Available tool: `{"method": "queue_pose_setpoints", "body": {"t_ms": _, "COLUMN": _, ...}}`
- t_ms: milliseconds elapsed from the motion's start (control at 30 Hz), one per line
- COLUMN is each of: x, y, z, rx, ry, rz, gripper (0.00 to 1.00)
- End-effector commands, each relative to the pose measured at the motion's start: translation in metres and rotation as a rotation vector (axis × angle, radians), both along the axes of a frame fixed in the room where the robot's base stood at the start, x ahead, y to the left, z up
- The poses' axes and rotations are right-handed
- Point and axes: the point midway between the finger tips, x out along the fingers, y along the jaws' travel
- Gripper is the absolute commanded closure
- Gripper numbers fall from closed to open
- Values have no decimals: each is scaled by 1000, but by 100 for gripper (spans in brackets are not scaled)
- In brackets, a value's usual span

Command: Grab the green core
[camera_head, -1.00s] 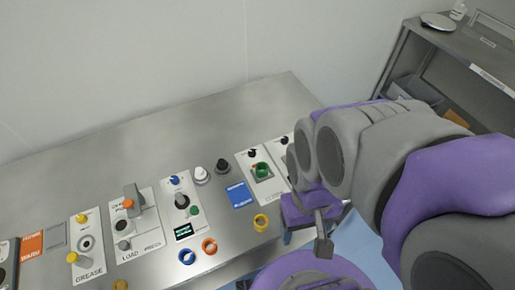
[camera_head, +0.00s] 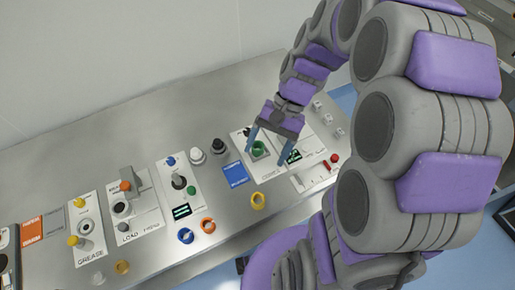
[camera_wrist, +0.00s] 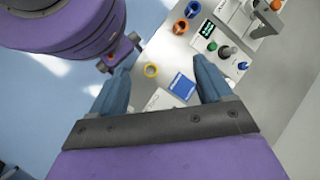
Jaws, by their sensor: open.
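The green core (camera_head: 258,148) is a small round green piece in a white panel towards the right of the console. My gripper (camera_head: 268,151) is open, its two blue-grey fingers pointing down around the green core in the head view. How far above it the tips are I cannot tell. In the wrist view, the open fingers of my gripper (camera_wrist: 161,66) frame a blue card and a yellow ring. I cannot make out the green core there.
The metal console (camera_head: 110,180) holds several panels with knobs. The blue card (camera_head: 235,174) and yellow ring (camera_head: 258,200) lie left of the gripper. Blue (camera_head: 185,236) and orange (camera_head: 208,225) rings lie further left. A smaller green button (camera_head: 191,190) sits on another panel. A wall stands behind.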

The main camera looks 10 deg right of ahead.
Motion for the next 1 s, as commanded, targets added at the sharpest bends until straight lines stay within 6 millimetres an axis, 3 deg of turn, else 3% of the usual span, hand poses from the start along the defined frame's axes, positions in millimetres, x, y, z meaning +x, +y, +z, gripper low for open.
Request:
{"method": "queue_pose_setpoints", "body": {"t_ms": 467, "x": 83, "y": -31, "z": -48, "rx": 172, "ry": 157, "rz": -308, "gripper": 21}}
{"method": "queue_pose_setpoints", "body": {"t_ms": 1000, "x": 151, "y": -100, "z": -131, "rx": 352, "ry": 330, "rz": -667, "gripper": 21}}
